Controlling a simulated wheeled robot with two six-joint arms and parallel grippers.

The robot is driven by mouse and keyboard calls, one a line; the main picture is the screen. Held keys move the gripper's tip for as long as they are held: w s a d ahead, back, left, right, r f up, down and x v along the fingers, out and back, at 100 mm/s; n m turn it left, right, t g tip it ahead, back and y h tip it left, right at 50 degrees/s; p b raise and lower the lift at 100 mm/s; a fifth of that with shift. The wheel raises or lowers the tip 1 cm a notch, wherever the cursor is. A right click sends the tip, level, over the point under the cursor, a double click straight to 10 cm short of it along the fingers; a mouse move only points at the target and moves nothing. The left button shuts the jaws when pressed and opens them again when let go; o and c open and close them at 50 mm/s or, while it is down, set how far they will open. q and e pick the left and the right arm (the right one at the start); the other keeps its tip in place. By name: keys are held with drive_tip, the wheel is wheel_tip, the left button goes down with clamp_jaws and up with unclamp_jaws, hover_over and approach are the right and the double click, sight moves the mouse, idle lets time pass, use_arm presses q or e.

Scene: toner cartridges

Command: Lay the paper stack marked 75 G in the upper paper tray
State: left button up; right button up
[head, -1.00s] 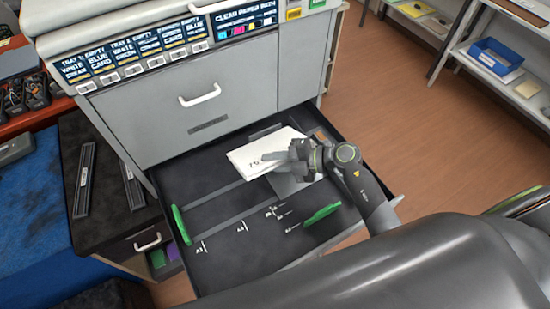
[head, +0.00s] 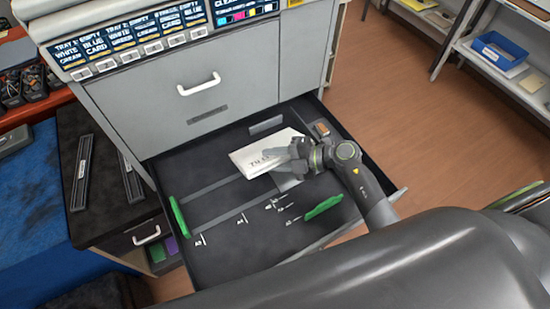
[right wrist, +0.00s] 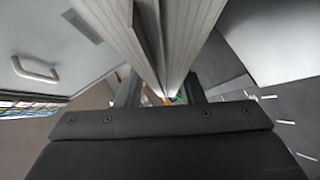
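The paper stack (head: 258,159) is white, with dark lettering too small to read surely. It is tilted, over the back right part of an open dark paper tray (head: 205,173). My right gripper (head: 281,157) is shut on the stack's right end. In the right wrist view the stack (right wrist: 178,30) stands edge-on between the fingers, with a gap line down its middle. Whether the stack touches the tray floor I cannot tell. My left gripper is not in view.
A green guide (head: 180,220) stands at the tray's left and another green guide (head: 323,207) at the front right. A closed grey drawer front with a white handle (head: 199,84) is above the tray. The tray's left and middle floor is clear.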

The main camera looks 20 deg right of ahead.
drive_tip(key=shift+o, duration=1.2)
drive_tip(key=shift+s, duration=0.1)
drive_tip(key=shift+p+v, duration=0.6)
drive_tip(key=shift+v, duration=0.45)
drive_tip(key=shift+p+v, duration=0.75)
drive_tip(key=shift+v, duration=1.2)
